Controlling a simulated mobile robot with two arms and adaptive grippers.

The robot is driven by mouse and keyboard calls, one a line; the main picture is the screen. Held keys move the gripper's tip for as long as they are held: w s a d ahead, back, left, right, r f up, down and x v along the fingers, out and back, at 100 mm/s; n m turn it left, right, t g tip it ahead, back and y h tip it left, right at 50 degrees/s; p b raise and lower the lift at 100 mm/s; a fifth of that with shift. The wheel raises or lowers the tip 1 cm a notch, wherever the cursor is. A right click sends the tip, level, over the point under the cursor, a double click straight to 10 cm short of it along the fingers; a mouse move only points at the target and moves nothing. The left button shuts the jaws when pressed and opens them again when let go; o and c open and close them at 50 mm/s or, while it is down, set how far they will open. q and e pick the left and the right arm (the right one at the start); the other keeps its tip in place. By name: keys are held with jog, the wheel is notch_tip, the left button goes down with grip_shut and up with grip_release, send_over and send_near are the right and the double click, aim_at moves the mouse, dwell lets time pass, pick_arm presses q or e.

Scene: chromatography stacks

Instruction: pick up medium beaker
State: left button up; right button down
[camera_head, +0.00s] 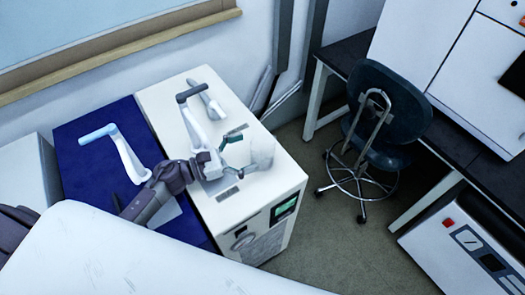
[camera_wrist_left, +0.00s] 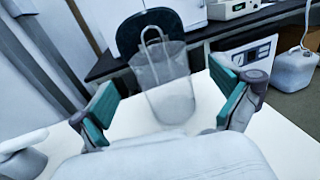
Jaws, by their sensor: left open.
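The medium beaker (camera_head: 262,151) is clear and stands upright on the white cabinet top (camera_head: 160,101), near its right edge. In the left wrist view the beaker (camera_wrist_left: 160,85) is in the middle, slightly tilted in the picture. My left gripper (camera_head: 236,152) is open, with its teal-padded fingers pointing at the beaker. In the left wrist view the left gripper (camera_wrist_left: 168,108) has one finger on each side of the beaker, with gaps on both sides. I cannot tell how deep the beaker is between the fingers. My right gripper is not in view.
A white-armed lever with a dark grip (camera_head: 190,93) rises behind my left wrist. A blue-topped unit (camera_head: 85,165) with a light-blue handle stands to the left.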

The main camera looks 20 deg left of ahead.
aim_at(273, 142)
pick_arm(q)
jog(key=p+x, duration=0.2)
jog(key=x, duration=0.2)
jog(key=shift+w+d+f, duration=0.1)
jog(key=shift+w+d, duration=0.2)
jog(key=shift+s, duration=0.1)
jog(key=shift+c, duration=1.2)
jog(key=c, duration=1)
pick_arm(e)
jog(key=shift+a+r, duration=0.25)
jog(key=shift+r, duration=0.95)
pick_arm(q)
jog(key=shift+a, duration=0.1)
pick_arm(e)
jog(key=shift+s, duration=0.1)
